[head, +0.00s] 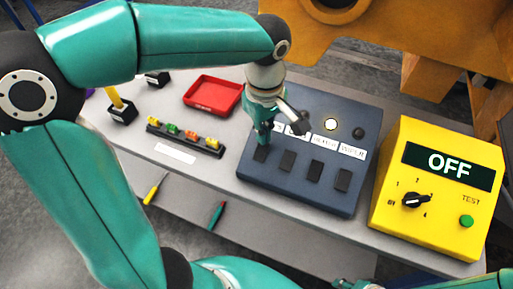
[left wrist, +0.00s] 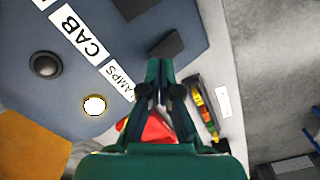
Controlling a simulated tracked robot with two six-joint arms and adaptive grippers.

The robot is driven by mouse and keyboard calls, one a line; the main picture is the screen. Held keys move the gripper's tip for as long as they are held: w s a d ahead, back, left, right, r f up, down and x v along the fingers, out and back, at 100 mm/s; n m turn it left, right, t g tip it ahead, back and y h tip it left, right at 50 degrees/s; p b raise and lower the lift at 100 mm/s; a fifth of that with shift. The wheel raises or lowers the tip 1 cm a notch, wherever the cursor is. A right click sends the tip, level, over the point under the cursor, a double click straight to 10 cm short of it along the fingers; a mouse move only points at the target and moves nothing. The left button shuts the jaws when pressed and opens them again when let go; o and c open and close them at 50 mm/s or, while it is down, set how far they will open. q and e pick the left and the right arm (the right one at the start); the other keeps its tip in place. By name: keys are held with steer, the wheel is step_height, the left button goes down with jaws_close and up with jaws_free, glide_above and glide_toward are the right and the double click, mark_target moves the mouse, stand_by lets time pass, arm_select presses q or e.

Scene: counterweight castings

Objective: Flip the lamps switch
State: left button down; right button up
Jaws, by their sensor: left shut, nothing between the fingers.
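The blue-grey switch panel (head: 235,171) lies on the bench with a row of dark rocker switches and white labels. The lamps switch (head: 261,153) is the leftmost one; it also shows in the left wrist view (left wrist: 167,44) beside the partly hidden LAMPS label (left wrist: 117,80). A round indicator by that label glows (left wrist: 94,105). My left gripper (head: 264,138) is shut and empty, with its tips (left wrist: 160,66) right at the lamps switch; I cannot tell whether they touch. A teal part of my right arm's end (head: 355,284) is cut off at the bottom edge.
A yellow test box (head: 437,225) reading OFF stands right of the panel. A red tray (head: 213,93), a rack of coloured pieces (head: 186,138) and a yellow-handled tool (head: 154,188) lie to the left. Another panel indicator (head: 331,124) is lit. Orange machinery stands behind.

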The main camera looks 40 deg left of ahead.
arm_select(q)
steer(key=shift+f+b, duration=0.7)
steer(key=shift+f, duration=0.25)
stand_by(0.3)
steer(key=shift+r+p, duration=3)
steer(key=shift+r, duration=0.6)
